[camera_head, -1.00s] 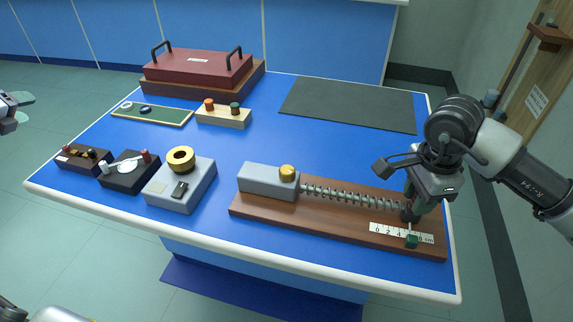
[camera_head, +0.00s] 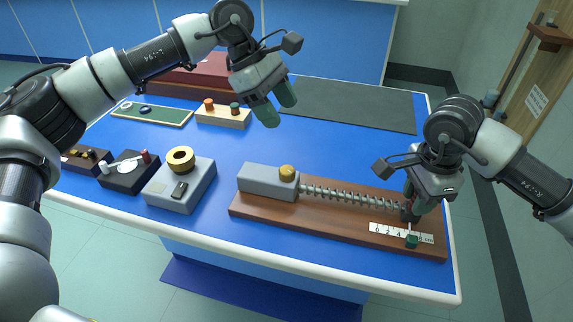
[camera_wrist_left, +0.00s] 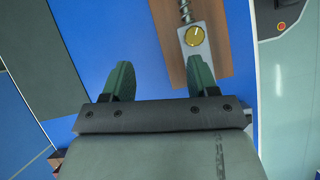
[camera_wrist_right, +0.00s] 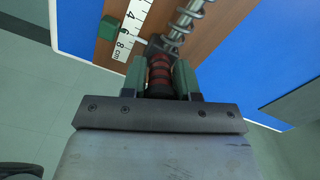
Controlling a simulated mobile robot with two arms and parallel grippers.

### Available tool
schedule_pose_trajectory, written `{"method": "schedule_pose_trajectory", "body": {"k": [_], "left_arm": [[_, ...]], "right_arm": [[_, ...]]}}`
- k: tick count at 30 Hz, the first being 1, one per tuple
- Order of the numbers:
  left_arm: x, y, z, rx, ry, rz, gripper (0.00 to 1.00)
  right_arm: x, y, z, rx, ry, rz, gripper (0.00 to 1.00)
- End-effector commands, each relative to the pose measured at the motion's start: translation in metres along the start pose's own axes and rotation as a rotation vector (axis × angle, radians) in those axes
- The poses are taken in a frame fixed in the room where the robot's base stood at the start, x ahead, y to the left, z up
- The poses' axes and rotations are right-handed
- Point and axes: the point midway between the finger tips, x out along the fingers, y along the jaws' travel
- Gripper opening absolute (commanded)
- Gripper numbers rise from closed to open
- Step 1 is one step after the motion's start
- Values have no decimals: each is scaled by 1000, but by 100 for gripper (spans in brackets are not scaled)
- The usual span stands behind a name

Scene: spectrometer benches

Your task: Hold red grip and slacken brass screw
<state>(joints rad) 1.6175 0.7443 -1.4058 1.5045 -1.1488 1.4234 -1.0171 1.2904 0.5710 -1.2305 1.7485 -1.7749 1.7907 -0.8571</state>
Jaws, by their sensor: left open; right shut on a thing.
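The brass screw (camera_head: 287,172) is a round knob on top of the grey block (camera_head: 262,184) on the brown spring board (camera_head: 300,215). It also shows in the left wrist view (camera_wrist_left: 194,35). A coiled spring (camera_head: 352,195) runs from the block to the right end. My right gripper (camera_head: 415,205) is there, shut on the red grip (camera_wrist_right: 159,75), which sits between its fingers in the right wrist view. My left gripper (camera_head: 281,106) is open and empty in the air, above and behind the grey block, apart from the screw.
A white scale (camera_head: 400,233) with a green knob (camera_head: 411,242) lies at the board's front right. A grey box with a brass ring (camera_head: 181,159) and smaller boxes stand left. A dark mat (camera_head: 350,106) lies at the back.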

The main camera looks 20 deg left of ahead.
Motion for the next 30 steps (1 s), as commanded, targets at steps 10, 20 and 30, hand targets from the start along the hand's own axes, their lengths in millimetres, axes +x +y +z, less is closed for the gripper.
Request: {"method": "schedule_pose_trajectory", "body": {"k": [10,20,30], "left_arm": [[-1,-39,48,450,443,-188,59],[23,-46,34,488,493,-216,59],[80,-51,2,486,491,-212,59]], "right_arm": [[0,0,-1,2,0,0,3],[0,0,-1,2,0,0,3],[0,0,-1,3,0,1,3]]}}
